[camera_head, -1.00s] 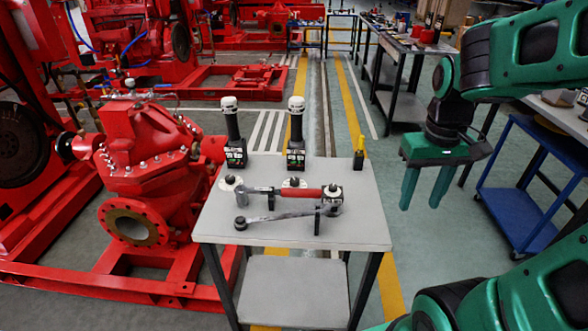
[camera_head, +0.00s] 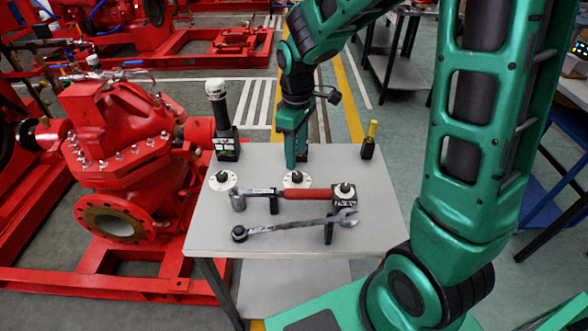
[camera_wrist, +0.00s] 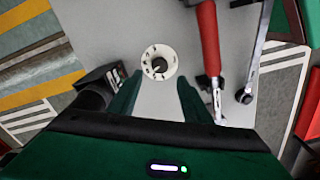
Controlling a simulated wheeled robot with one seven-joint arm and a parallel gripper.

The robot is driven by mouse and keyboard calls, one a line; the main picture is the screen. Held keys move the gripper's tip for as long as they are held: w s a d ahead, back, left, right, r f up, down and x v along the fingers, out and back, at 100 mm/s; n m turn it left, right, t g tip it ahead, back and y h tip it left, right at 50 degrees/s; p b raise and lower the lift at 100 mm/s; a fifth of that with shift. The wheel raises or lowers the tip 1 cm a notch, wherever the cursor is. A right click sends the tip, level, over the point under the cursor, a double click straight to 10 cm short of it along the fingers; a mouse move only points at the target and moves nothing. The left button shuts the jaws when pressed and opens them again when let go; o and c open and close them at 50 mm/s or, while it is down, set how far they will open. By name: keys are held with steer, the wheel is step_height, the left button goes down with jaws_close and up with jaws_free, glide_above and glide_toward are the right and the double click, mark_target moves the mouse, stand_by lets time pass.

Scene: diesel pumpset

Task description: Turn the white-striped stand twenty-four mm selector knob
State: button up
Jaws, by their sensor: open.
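A selector knob, black with a white marked dial (camera_head: 296,179), is on the table behind the red-handled tool. In the wrist view this dial (camera_wrist: 160,60) lies just beyond my two fingertips, between their lines. My gripper (camera_head: 291,160) is open and empty above the table, pointing down, close behind this dial. The wrist view shows its fingers apart (camera_wrist: 157,95). A similar white-dial knob (camera_head: 222,180) is at the table's left. A third round knob (camera_head: 343,188) sits on a dark block at the right. I cannot tell which stand is white-striped.
The table (camera_head: 230,225) holds a red-handled tool (camera_head: 305,194) and a wrench (camera_head: 290,226) on dark supports. A white-capped black tool (camera_head: 219,110) stands at the back left. A yellow-topped item (camera_head: 370,140) stands at the back right. A red pump (camera_head: 120,150) is left.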

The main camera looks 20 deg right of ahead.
mark_target(297, 174)
steer(key=f, duration=0.7)
steer(key=shift+d+f, duration=0.15)
steer(key=shift+d, duration=0.1)
steer(key=c, duration=1)
steer(key=shift+a, duration=0.1)
steer(key=shift+c, duration=0.2)
